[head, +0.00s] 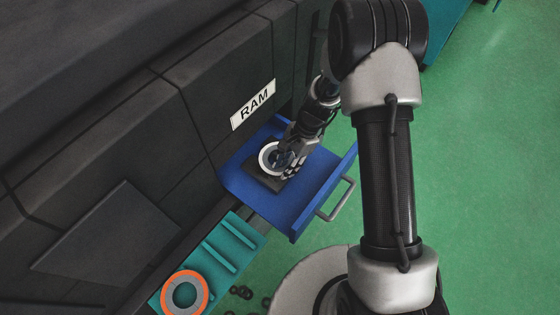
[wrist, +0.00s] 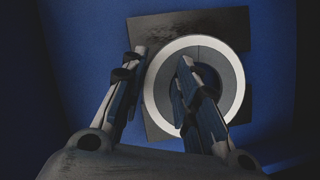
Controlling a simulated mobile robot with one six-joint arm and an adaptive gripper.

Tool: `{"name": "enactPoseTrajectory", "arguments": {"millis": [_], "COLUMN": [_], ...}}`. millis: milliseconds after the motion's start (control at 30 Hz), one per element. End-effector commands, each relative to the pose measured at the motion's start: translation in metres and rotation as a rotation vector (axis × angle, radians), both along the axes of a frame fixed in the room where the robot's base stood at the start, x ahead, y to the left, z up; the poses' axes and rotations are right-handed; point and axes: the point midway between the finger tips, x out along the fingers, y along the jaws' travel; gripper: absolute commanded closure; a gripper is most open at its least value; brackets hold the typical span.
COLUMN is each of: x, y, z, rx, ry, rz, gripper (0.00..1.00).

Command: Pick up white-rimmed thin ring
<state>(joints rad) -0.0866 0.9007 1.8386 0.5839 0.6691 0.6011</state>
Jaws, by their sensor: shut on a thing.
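The white-rimmed thin ring (wrist: 222,58) has a white outer rim, a grey face and a dark centre hole. It lies over a dark plate (wrist: 157,27) in the open blue drawer. In the head view the ring (head: 265,159) shows at the end of my arm. My gripper (wrist: 155,78) is shut on the ring's wall: one finger is outside the left rim, the other reaches into the centre hole. The same gripper (head: 288,165) shows in the head view. The fingers hide part of the ring. I cannot tell whether the ring touches the plate.
The blue drawer (head: 300,220) has raised side walls and a grey handle (head: 337,203). It sticks out of a dark machine (head: 150,100) with a RAM label. A teal slotted rack (head: 235,240) holds an orange-rimmed ring (head: 169,291). Green floor lies to the right.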

Motion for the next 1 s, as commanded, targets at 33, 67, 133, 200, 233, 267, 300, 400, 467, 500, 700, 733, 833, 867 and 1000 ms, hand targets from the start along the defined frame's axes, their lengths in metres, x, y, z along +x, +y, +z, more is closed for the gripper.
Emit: {"name": "enactPoseTrajectory", "arguments": {"millis": [33, 67, 133, 200, 233, 267, 300, 400, 467, 500, 700, 733, 833, 867, 1000], "x": [0.000, 0.000, 0.001, 0.001, 0.001, 0.001, 0.001, 0.005, 0.011, 0.015, 0.038, 0.042, 0.053, 0.057, 0.070], "y": [0.000, 0.000, 0.000, 0.000, 0.000, 0.000, 0.000, -0.007, -0.016, -0.023, -0.061, -0.067, -0.086, -0.091, -0.113], "z": [0.003, 0.005, 0.011, 0.019, 0.023, 0.026, 0.032, 0.036, 0.035, 0.035, 0.035, 0.035, 0.035, 0.035, 0.035], "rx": [0.001, 0.001, 0.001, 0.001, 0.001, 0.001, 0.001, 0.001, 0.002, 0.002, 0.001, 0.001, 0.002, 0.002, 0.001], "ry": [-0.001, -0.001, -0.002, -0.002, -0.003, -0.003, -0.004, -0.002, -0.003, -0.001, -0.001, -0.002, -0.003, -0.003, -0.002], "rz": [0.001, 0.001, 0.001, 0.001, 0.002, 0.002, 0.002, -0.003, -0.003, -0.003, -0.004, -0.004, -0.003, -0.003, -0.003], "gripper": [1.00, 1.00, 1.00, 1.00, 1.00, 1.00, 1.00, 1.00, 1.00, 1.00, 1.00, 1.00, 1.00, 1.00, 1.00]}}
